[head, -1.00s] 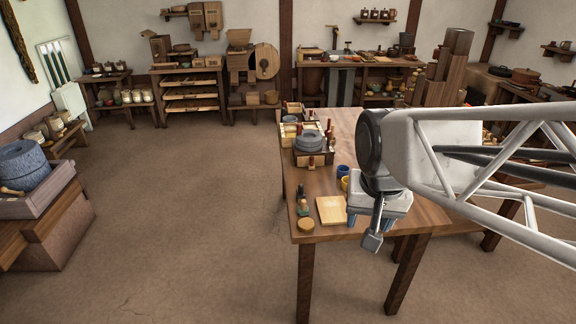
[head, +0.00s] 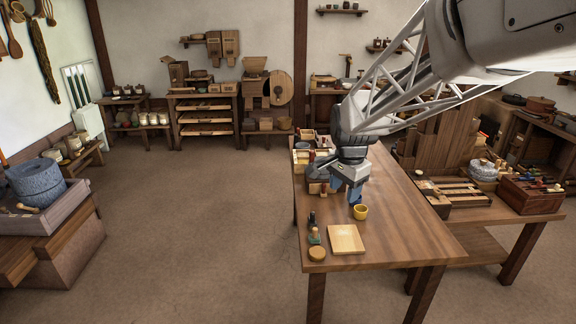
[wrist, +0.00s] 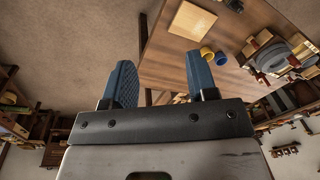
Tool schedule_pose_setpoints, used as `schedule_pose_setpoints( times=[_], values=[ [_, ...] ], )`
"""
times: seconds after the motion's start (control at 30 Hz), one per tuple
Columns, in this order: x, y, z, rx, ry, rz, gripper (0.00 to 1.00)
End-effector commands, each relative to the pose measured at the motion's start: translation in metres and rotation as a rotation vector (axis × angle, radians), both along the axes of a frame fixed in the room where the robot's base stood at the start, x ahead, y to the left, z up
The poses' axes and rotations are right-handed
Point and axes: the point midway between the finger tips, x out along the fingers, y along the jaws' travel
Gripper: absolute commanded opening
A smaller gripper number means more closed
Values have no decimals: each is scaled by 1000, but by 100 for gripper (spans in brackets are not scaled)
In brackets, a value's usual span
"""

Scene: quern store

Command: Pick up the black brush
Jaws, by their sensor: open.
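A small dark upright item (head: 312,218), which looks like the black brush, stands near the table's left edge. It is too small to make out its bristles. Just in front of it stands a green-based item with a wooden top (head: 315,236). My gripper (head: 347,190) is open and empty, above the table to the right of and beyond the dark item. In the wrist view, its blue fingers (wrist: 160,80) are spread with nothing between them. A dark object is cut off at that view's top edge; I cannot tell if it is the brush.
A yellow cup (head: 361,212) stands close to my gripper, and a blue cup (wrist: 220,58) shows beside it in the wrist view. A wooden board (head: 346,239) and a round wooden piece (head: 317,254) lie in front. A grey stone quern (wrist: 275,57) stands behind. The table's right half is clear.

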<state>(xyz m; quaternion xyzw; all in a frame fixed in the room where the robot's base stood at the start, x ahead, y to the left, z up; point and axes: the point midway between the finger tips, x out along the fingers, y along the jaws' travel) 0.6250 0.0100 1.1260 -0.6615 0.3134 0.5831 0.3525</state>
Motion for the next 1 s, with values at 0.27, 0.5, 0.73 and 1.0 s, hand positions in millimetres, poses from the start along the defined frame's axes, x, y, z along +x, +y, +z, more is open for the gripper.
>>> schedule_pose_setpoints(
  times=[0.27, 0.5, 0.73, 1.0],
  values=[
    [68, 5, -32, 24, 25, -203, 53],
    [123, 10, -66, 40, 44, -381, 53],
    [173, 16, -104, 52, 61, -551, 53],
    [227, 22, -158, 61, 82, -752, 53]
  ],
)
